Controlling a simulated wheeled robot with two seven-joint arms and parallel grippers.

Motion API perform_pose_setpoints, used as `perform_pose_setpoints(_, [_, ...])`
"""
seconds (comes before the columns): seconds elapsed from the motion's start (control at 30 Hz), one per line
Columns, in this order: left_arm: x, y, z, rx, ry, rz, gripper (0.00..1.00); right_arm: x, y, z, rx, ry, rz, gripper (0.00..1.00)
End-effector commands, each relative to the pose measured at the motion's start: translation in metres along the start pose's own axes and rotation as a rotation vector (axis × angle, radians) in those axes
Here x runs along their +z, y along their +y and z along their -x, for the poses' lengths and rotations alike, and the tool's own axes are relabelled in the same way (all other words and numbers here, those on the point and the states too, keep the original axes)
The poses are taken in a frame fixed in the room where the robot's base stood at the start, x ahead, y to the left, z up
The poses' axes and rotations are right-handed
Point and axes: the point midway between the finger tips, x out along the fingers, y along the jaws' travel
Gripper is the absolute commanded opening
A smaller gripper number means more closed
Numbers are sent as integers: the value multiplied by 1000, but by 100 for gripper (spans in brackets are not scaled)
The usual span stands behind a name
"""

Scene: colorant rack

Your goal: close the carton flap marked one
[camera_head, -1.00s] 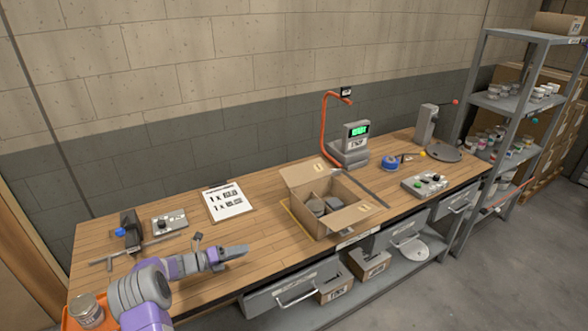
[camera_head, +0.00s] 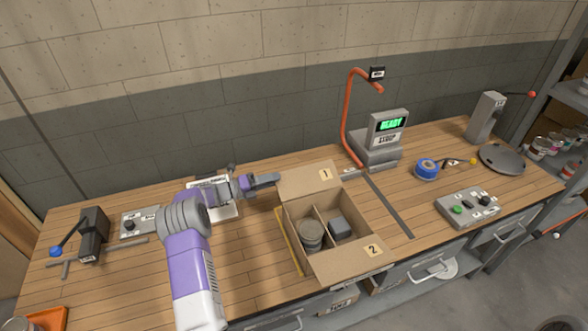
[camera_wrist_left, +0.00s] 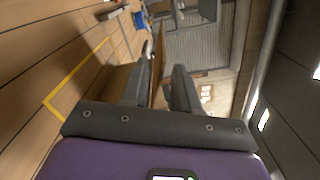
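The carton (camera_head: 298,252) stands open on the bench, with a can (camera_head: 311,232) and a grey block-like item (camera_head: 340,226) in its compartments. The flap marked one (camera_head: 308,181) stands up at its back edge, tilted outward. The flap marked two (camera_head: 348,263) is folded out at the front. My left gripper (camera_head: 272,180) is just left of flap one's left edge. In the left wrist view its fingers (camera_wrist_left: 162,88) are apart, with a thin brown panel, seemingly flap one, seen edge-on between or beyond them; contact cannot be told. My right gripper is not in view.
A yellow outline (camera_head: 288,240) borders the carton. A scale with a green READY display (camera_head: 391,125) and a red curved arm (camera_head: 347,115) stand behind right. A button box (camera_head: 468,208) and blue tape roll (camera_head: 427,169) lie right. A clipboard (camera_head: 228,211) lies partly behind my arm.

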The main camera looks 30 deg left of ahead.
Motion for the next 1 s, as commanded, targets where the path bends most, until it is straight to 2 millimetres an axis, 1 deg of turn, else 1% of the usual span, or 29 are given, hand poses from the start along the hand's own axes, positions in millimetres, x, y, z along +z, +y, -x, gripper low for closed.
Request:
perform_pose_setpoints(0.03, [-1,0,-10,-3,4,0,30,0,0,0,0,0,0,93])
perform_pose_setpoints(0.1, [-1,0,-22,-2,3,0,30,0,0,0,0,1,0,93])
perform_pose_setpoints(0.3, [-1,0,-50,-1,2,1,30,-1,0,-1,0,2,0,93])
perform_pose_setpoints(0.47, [0,0,-60,-1,1,0,30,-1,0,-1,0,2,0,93])
perform_pose_setpoints(0.73, [0,0,-61,0,0,0,30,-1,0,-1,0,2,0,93])
perform_pose_setpoints(0.9, [0,0,-61,0,0,0,4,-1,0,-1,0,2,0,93])
perform_pose_setpoints(0.93, [0,0,-61,0,0,0,0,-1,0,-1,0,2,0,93])
perform_pose_setpoints(1.0, [0,0,-61,0,0,0,0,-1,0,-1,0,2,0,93])
